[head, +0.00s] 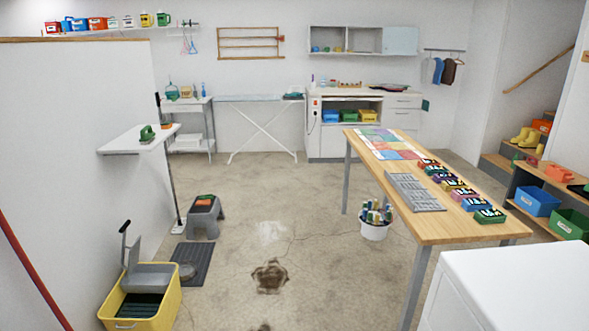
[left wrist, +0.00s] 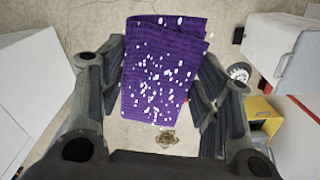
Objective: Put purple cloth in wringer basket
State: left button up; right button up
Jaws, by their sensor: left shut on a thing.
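The purple cloth (left wrist: 165,60), a folded rectangle with white specks or droplets, shows in the left wrist view. My left gripper (left wrist: 162,70) is shut on it, with dark fingers along both its sides. The cloth hides part of the floor behind it. In the head view, the yellow mop bucket (head: 157,323) stands on the floor at lower left. The grey wringer basket (head: 152,276) with an upright black-gripped handle sits at its back. Part of the yellow bucket also shows at the right of the left wrist view (left wrist: 264,118). Neither gripper appears in the head view.
A dark mat (head: 192,262) and a grey step stool (head: 205,215) are near the bucket. A white partition (head: 75,150) stands on the left. A wooden table (head: 440,225) and white appliance (head: 515,290) stand on the right. The middle floor is open, with a brown stain (head: 270,277).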

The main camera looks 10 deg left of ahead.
aim_at(156, 282)
jog(key=i+u, duration=0.15)
jog(key=i, duration=1.35)
jog(key=i+u, duration=0.15)
jog(key=i, duration=1.35)
jog(key=i+j+u, duration=0.1)
jog(key=i+u, duration=0.45)
jog(key=u, duration=0.25)
jog(key=i+l+u, duration=0.1)
jog(key=i+u, duration=0.3)
jog(key=i+l+u, duration=0.15)
jog(key=u, duration=0.2)
